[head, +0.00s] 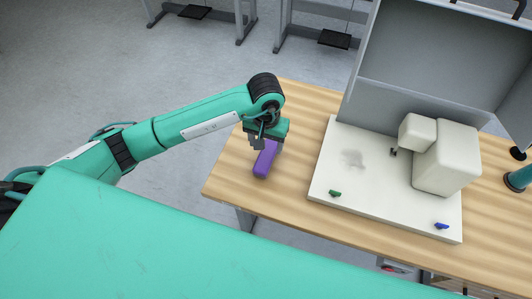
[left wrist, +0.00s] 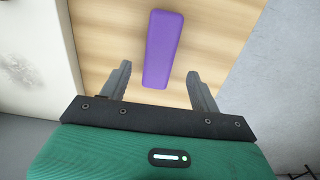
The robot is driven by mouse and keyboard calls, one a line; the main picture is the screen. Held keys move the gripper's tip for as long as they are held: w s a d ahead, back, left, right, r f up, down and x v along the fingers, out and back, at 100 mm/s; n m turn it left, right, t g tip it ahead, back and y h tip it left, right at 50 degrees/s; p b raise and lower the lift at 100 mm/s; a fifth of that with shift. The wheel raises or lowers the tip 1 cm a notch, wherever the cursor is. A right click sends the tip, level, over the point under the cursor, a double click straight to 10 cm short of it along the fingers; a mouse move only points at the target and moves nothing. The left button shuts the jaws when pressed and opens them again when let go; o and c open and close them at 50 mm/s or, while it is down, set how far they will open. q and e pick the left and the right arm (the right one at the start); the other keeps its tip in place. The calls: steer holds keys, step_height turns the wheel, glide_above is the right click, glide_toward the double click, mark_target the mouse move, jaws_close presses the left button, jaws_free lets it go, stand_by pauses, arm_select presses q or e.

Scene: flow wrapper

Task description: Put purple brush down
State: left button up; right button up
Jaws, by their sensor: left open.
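The purple brush (head: 265,160) lies on the wooden table (head: 228,180) near its left end. It shows as a plain purple block in the left wrist view (left wrist: 163,48), and no bristles can be made out. My left gripper (head: 258,146) is above the brush's far end in the head view. In the left wrist view its two fingers (left wrist: 160,84) are spread, with the near end of the brush between or just beyond their tips and visible gaps on both sides. My right gripper is not in view.
A white machine base (head: 385,205) with cream blocks (head: 447,158) stands to the right of the brush, with a green knob (head: 335,194) and a blue knob (head: 442,226). A grey cabinet (head: 430,50) rises behind it. The table's left edge is close to the brush.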

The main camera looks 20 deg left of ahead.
mark_target(266, 155)
arm_select(q)
step_height(266, 155, up, 5)
steer(key=shift+r+b, duration=0.1)
steer(key=shift+b, duration=0.3)
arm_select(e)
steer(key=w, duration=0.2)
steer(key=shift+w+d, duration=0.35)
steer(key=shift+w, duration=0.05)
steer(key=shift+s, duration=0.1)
